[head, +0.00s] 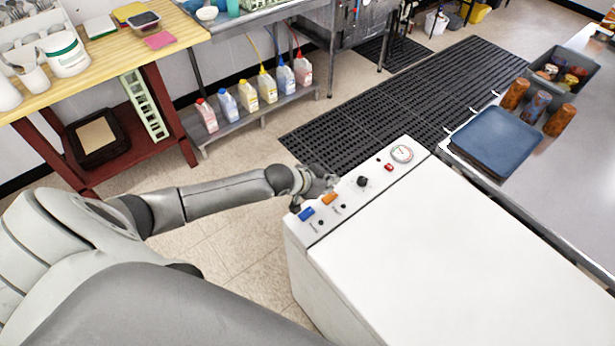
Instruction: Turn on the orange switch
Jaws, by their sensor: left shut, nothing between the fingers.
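The orange switch (329,198) sits on the sloped control panel on top of a white machine (430,255). A blue switch (307,214) is to its left and a black knob (362,181) to its right. My left gripper (328,183) is shut and empty. It is at the panel's far edge, just behind the orange switch. Its fingertips are small and partly hidden, and I cannot tell whether they touch the switch. The switch's on or off position is too small to read. My right gripper is not in view.
A red button (389,167) and a round gauge (402,154) are farther right on the panel. A steel counter with a blue tray (495,140) stands at the right. Several jugs (247,96) stand on a low shelf behind. Black mats (400,105) cover the floor beyond.

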